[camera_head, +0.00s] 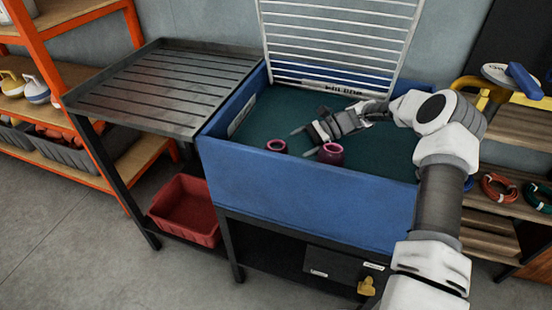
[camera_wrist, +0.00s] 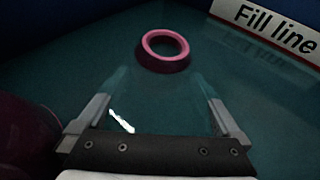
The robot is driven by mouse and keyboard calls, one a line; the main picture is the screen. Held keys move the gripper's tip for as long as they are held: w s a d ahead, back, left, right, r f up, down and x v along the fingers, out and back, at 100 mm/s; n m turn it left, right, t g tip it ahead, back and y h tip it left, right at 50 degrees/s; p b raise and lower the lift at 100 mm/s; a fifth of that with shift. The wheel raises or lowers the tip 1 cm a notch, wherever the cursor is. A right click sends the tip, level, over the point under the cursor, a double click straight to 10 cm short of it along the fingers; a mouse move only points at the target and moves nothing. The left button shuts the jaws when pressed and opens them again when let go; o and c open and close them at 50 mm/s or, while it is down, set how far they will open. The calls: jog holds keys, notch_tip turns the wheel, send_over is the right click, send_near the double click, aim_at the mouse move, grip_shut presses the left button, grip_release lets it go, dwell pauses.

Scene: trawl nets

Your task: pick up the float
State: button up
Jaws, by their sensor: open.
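Two dark pink, round-topped things with open tops, possibly floats, stand in the blue tub (camera_head: 300,202). One (camera_head: 277,146) is near its front left wall and the other (camera_head: 331,153) is to the right. In the wrist view one pink-rimmed ring (camera_wrist: 165,50) lies ahead of my fingers, and a dark maroon shape (camera_wrist: 22,135) is cut off at the left edge. My gripper (camera_head: 304,142) is open inside the tub. Between its fingers (camera_wrist: 160,100) a faint, see-through teal shape with a white glint shows; I cannot tell whether it is a clear float.
A label reading "Fill line" (camera_wrist: 270,28) is on the tub's inner wall. A white rack (camera_head: 340,40) rises behind the tub. A dark slatted table (camera_head: 165,85) adjoins on the left, with a red bin (camera_head: 187,210) below. Shelves stand on both sides.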

jog(key=b+x, duration=0.1)
jog(key=x, duration=0.5)
jog(key=shift+a+b, duration=0.15)
jog(key=shift+b, duration=0.2)
jog(key=shift+c, duration=0.3)
jog(key=c, duration=1.3)
notch_tip(320, 180, up, 10)
jog(key=p, duration=0.3)
jog(key=shift+p, duration=0.3)
jog(key=shift+c, duration=0.2)
